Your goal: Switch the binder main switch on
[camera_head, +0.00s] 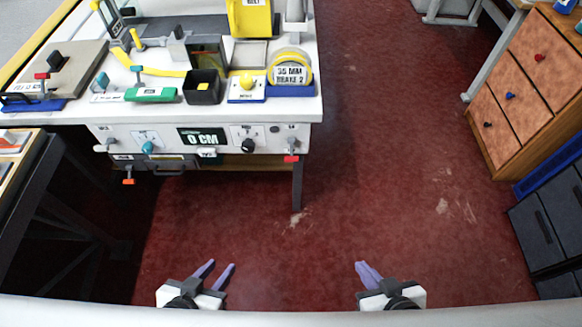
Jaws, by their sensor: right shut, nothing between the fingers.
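The binder bench (215,170) stands at the back left with a white front panel. On the panel are a black rotary knob (248,146), a teal knob (148,147), a red-tipped lever (291,158) and a dark display reading 0 CM (201,138). The small labels are too blurred to tell which control is the main switch or how it is set. My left gripper (217,268) is open and empty, low over the floor in front of the bench. My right gripper (367,268) is shut and empty, further right. Both are well apart from the panel.
On the bench top are a black bin (203,88), a yellow button box (247,88) and a tape roll marked 35 MM (290,70). A dark-framed table (40,170) stands at left. A wooden drawer cabinet (530,85) stands at right. The red floor between is clear.

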